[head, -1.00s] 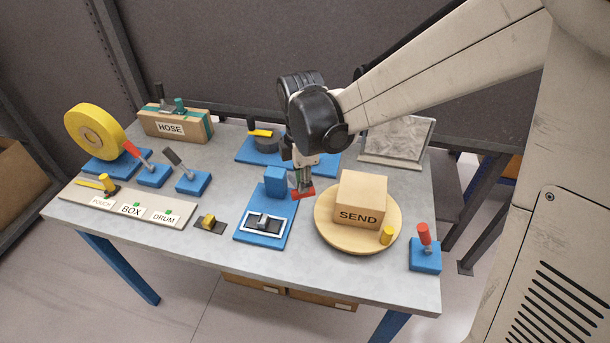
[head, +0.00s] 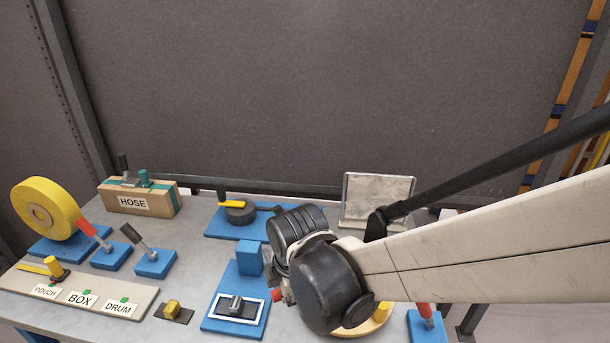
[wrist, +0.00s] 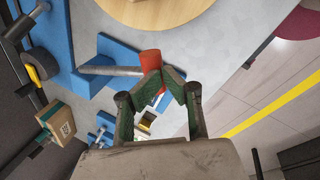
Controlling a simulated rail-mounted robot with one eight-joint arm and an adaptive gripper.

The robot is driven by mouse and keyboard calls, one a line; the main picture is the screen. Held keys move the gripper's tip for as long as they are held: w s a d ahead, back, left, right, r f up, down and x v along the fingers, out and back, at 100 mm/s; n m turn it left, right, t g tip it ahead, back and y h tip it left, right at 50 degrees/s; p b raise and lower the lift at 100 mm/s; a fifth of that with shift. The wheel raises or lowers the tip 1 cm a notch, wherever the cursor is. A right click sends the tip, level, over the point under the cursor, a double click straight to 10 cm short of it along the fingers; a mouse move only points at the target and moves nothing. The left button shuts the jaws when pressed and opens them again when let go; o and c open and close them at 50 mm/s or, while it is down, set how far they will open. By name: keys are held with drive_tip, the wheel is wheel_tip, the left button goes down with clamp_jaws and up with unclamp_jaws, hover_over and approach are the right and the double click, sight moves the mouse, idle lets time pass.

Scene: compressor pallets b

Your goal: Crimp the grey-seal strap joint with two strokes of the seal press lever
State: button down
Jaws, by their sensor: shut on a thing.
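The seal press appears to be the blue block (head: 250,257) on a blue plate (head: 246,285). A grey lever (wrist: 110,70) with a red grip (wrist: 151,62) reaches from blue parts in the wrist view. My gripper (wrist: 160,77) is shut on the red grip, its green-padded fingers angled together at the tips. In the head view my wrist hides most of the lever, and only a bit of red shows. A small grey piece (head: 235,302), possibly the grey seal, lies in a white-edged frame on the plate's near end. I cannot make out the strap joint's crimp.
A round wooden turntable (head: 375,325) is mostly behind my arm. A red-handled lever stand (head: 426,325) is at right. A HOSE box (head: 140,196), a yellow roll (head: 45,217), two lever stands and a label board (head: 85,300) are at left. A yellow block (head: 172,310) lies nearby.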

idle(0.3)
drive_tip(key=s+p+v, duration=0.1)
drive_tip(key=p+v, duration=0.2)
drive_tip(key=v, duration=1.1)
drive_tip(key=shift+d+f+p, duration=0.2)
drive_tip(key=shift+p, duration=0.15)
drive_tip(key=s+d+m+t+b, duration=0.1)
drive_tip(key=d+m+t, duration=0.1)
drive_tip(key=d+m, duration=0.9)
drive_tip(key=s+d+m+t+h+b, duration=0.1)
drive_tip(key=s+d+m+t+b, duration=0.1)
drive_tip(key=d+m, duration=1)
drive_tip(key=shift+s+d, duration=0.2)
drive_tip(key=shift+d, duration=0.35)
